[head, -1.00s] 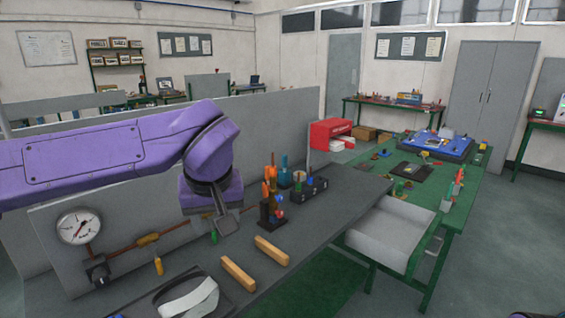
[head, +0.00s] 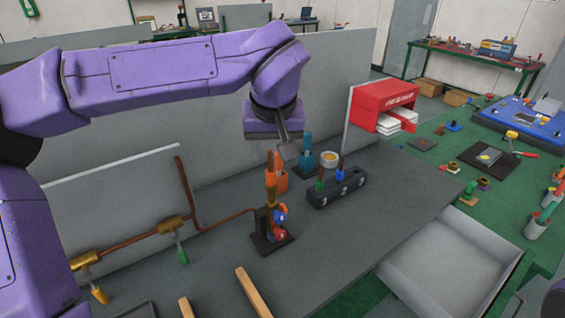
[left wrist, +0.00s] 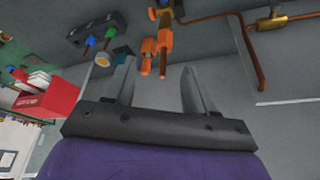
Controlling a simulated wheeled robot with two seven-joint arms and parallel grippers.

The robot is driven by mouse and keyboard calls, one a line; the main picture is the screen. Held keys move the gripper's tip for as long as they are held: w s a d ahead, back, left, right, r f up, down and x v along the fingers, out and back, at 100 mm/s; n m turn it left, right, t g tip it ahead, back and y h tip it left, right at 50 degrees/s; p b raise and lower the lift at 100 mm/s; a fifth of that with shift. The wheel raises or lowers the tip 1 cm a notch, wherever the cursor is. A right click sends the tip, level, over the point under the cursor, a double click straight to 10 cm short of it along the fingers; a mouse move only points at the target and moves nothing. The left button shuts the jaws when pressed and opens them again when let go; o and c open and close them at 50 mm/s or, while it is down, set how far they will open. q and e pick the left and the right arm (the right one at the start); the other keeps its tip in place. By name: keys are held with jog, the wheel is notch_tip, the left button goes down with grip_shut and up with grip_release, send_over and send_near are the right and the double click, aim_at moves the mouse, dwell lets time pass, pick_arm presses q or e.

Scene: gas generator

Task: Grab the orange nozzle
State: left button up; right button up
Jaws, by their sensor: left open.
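The orange nozzle (head: 276,174) stands upright at the back of the dark bench, just behind a small stand with red and blue knobs (head: 279,220). Two orange pieces show in the left wrist view; the shorter one (left wrist: 148,52) lies beyond the gap between my fingers, and I cannot tell which is the nozzle proper. My left gripper (left wrist: 155,70) is open and empty. In the head view the left gripper (head: 288,138) hangs just above and slightly right of the nozzle, with its fingers partly hidden by the wrist.
A teal-handled tool (head: 306,152) and a black holder with green and blue pieces (head: 337,187) stand close right of the nozzle. A copper pipe (head: 190,195) with valves runs to its left. A grey partition (head: 215,125) stands behind.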

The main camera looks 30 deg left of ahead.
aim_at(271, 173)
pick_arm(q)
jog(key=x, duration=0.6)
jog(key=p+x, duration=0.1)
jog(key=x, duration=0.2)
jog(key=shift+a+f, duration=0.35)
jog(key=shift+s, duration=0.2)
grip_shut()
